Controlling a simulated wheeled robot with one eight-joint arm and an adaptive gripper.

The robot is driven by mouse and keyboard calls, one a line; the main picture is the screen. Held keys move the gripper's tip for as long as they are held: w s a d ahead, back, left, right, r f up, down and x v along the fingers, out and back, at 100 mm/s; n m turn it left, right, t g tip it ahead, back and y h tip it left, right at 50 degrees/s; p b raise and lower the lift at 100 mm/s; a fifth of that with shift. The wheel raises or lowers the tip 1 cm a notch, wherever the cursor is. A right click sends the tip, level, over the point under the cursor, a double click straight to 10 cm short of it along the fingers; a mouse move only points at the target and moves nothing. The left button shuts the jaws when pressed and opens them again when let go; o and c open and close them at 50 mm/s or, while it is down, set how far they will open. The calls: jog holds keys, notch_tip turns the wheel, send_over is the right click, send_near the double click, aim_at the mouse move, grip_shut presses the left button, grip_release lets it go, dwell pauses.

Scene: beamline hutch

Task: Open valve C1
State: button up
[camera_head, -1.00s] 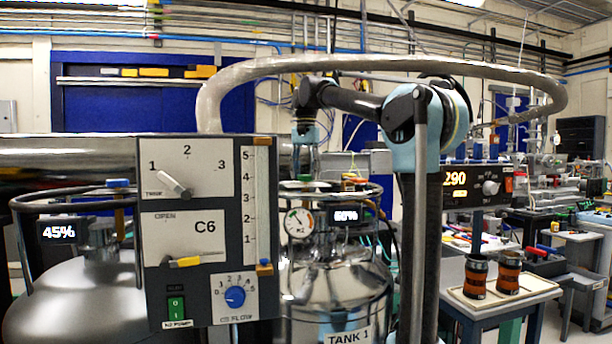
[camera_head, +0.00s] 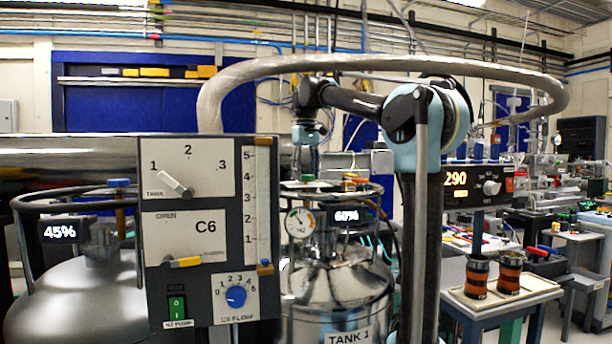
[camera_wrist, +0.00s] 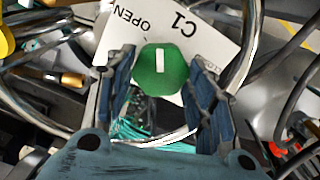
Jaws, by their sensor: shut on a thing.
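Valve C1's green knob (camera_wrist: 158,72) with a white stripe sits between the two fingers of my gripper (camera_wrist: 160,88) in the wrist view. My gripper is shut on it, pointing down from above. A white plate (camera_wrist: 225,40) behind the knob reads C1 and OPEN, upside down in this view. The knob's stripe runs roughly up and down in the picture. In the head view my gripper (camera_head: 306,172) is above Tank 1 (camera_head: 338,290), at its top fittings; the knob is too small there to read its angle.
A control panel (camera_head: 208,235) marked C6 stands in the left foreground. A second tank (camera_head: 75,300) with a 45% display is behind it. A round gauge (camera_head: 299,222) and a 60% display (camera_head: 346,216) sit by Tank 1. Hoses and cables surround the knob.

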jog(key=n, duration=0.4)
jog(key=shift+n, duration=0.7)
jog(key=o, duration=1.1)
jog(key=shift+d, duration=0.1)
jog(key=shift+c, duration=0.2)
jog(key=shift+r, duration=0.1)
notch_tip(320, 180, up, 12)
jog(key=shift+w, duration=0.1)
